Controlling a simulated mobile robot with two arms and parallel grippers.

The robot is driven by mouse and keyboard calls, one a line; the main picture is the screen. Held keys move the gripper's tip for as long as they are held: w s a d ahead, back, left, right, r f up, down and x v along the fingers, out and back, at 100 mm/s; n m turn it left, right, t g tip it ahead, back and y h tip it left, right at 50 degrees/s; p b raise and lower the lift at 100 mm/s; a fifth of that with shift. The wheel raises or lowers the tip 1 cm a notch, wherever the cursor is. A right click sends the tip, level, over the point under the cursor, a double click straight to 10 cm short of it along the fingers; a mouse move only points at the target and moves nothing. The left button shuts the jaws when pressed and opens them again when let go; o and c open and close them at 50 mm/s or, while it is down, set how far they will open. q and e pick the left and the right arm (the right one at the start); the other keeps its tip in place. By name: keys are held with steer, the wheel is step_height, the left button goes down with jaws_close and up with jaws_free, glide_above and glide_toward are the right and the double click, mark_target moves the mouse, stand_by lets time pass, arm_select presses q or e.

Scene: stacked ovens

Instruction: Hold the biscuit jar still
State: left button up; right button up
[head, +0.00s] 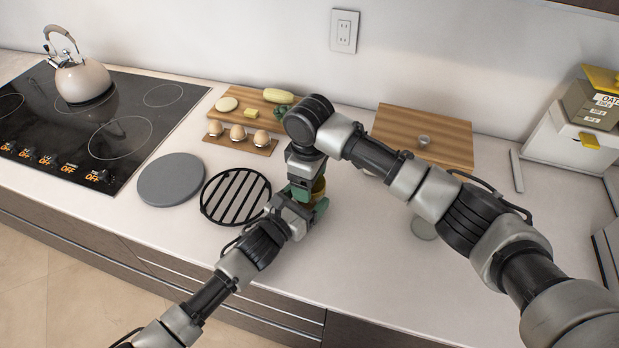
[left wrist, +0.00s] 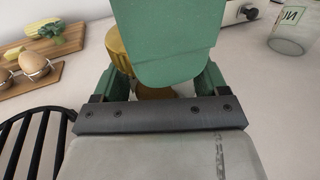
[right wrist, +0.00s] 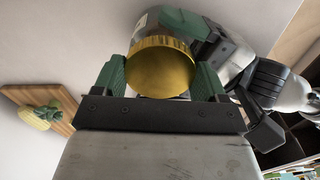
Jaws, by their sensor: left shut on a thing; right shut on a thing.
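The biscuit jar (head: 319,188) has a gold lid and is mostly hidden by my grippers in the head view. My left gripper (head: 309,203) is shut on its body, low above the counter. My right gripper (right wrist: 163,82) comes from above and is shut at the gold lid (right wrist: 160,66), which sits between its green fingers. In the left wrist view the lid's edge (left wrist: 119,50) shows behind a large green finger of my right gripper. Whether the jar touches the counter cannot be told.
A black round rack (head: 236,196) and grey disc (head: 171,180) lie to the left. Behind are an egg holder (head: 238,139) and a board (head: 222,92) with food. A wooden board (head: 440,135) and a glass jar (left wrist: 291,38) are to the right.

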steer(key=o, duration=1.1)
steer(key=shift+c, duration=0.2)
steer(key=shift+r, duration=0.1)
step_height(320, 180, up, 12)
arm_select(q)
steer(key=o, duration=1.7)
steer(key=b+v, duration=0.2)
steer(key=v, duration=0.7)
steer(key=shift+s+a+f, duration=0.15)
steer(key=shift+a, duration=0.05)
steer(key=shift+s+a, duration=0.4)
steer(key=shift+s, duration=0.15)
arm_select(e)
steer(key=shift+f, duration=1.3)
